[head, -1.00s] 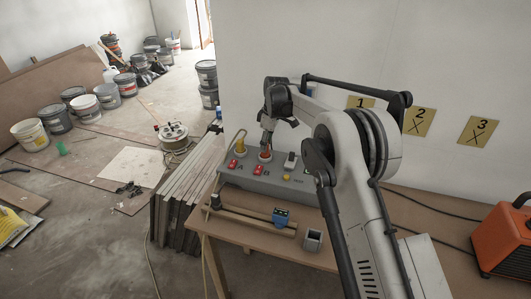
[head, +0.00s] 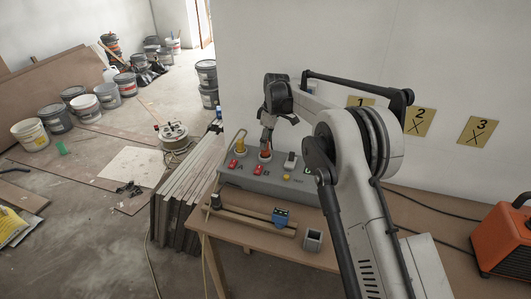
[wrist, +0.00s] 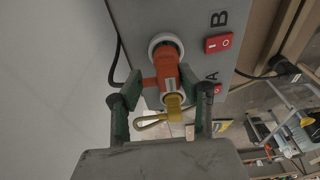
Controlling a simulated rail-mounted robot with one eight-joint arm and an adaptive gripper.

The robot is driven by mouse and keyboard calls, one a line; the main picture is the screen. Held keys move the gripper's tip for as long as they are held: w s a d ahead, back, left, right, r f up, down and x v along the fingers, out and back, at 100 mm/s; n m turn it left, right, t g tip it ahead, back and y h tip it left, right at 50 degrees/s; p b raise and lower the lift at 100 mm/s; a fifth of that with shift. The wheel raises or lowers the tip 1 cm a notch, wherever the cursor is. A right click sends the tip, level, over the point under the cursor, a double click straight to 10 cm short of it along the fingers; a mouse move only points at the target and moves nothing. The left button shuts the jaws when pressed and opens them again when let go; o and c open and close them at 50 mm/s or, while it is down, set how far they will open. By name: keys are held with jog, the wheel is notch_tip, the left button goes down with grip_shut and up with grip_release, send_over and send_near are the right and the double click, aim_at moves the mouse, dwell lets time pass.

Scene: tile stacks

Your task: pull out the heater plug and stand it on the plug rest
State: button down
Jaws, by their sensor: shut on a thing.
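The orange plug (wrist: 166,68) is at the white-ringed socket (wrist: 153,40) beside the letter B in the wrist view. It also shows as a small red-orange shape in the head view (head: 265,154). My gripper (wrist: 162,82) is shut on the orange plug, with one green-padded finger on each side. In the head view my gripper (head: 267,141) is over the grey socket box (head: 234,182). A small grey open-topped holder (head: 313,239) stands at the bench's front; I cannot tell for sure that it is the plug rest.
A yellow plug (head: 240,142) with a loop stands in the neighbouring socket by A. Red switches (head: 258,170) sit on the box. A wooden rail with a blue device (head: 281,217) lies in front. An orange heater (head: 505,240) is at the right. The bench between is mostly clear.

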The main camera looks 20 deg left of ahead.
jog(key=shift+r, duration=0.15)
jog(key=shift+r+p, duration=0.5)
jog(key=shift+r, duration=1.35)
jog(key=shift+r, duration=0.1)
jog(key=shift+r+p, duration=0.35)
jog(key=shift+r, duration=1.1)
